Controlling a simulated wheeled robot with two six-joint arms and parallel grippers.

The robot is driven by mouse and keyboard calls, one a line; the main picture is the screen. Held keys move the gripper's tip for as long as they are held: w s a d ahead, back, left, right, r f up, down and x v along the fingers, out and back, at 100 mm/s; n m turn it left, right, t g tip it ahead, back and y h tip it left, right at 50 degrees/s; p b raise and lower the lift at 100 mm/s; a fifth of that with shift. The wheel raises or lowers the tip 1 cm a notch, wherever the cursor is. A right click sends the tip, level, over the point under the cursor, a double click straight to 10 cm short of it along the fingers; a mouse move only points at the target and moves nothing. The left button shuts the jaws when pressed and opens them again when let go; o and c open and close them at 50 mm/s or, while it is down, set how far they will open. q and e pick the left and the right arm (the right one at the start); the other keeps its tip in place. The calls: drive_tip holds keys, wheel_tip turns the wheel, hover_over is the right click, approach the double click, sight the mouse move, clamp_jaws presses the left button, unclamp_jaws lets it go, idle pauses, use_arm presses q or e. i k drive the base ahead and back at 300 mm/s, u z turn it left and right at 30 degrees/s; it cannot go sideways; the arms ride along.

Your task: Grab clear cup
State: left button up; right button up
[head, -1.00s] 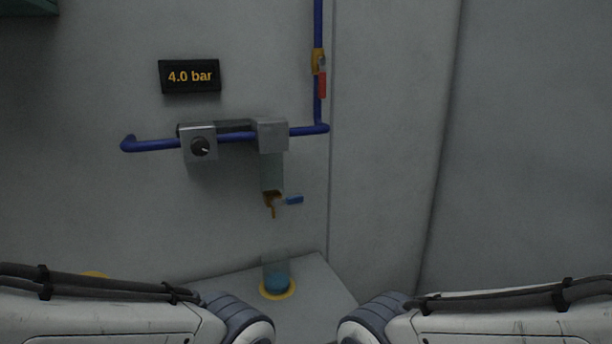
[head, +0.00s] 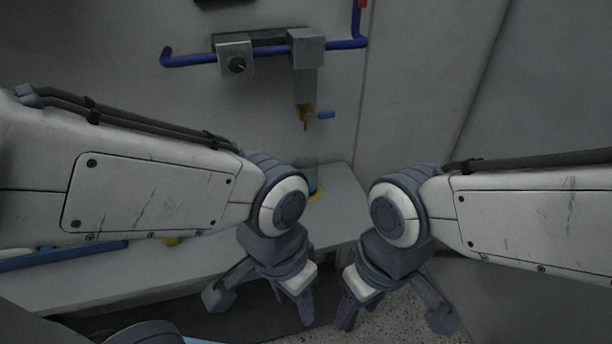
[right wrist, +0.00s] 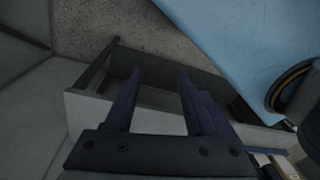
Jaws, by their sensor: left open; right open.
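The clear cup (head: 308,174) stands on a yellow ring (head: 318,193) on the grey ledge, below the tap, in the head view. My left arm's wrist joint hides most of it; a little blue liquid shows at its edge. My left gripper (head: 303,308) points down in front of the ledge, nearer to me than the cup. My right gripper (head: 346,314) hangs just right of it, also apart from the cup. In the right wrist view the right gripper's fingers (right wrist: 160,78) are apart with nothing between them; the cup is not in that view.
The tap (head: 305,116) with its blue lever hangs from a grey block above the cup. A blue pipe (head: 190,60) and a knob box (head: 236,58) are on the wall. The ledge (head: 345,205) has bare room right of the cup. A wall closes the right side.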

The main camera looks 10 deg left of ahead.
sight(309, 166)
drive_tip(key=k, duration=1.3)
drive_tip(key=u, duration=0.6)
drive_tip(key=i, duration=0.55)
drive_tip(key=u, duration=0.6)
drive_tip(key=i, duration=1.25)
drive_tip(key=z, duration=0.7)
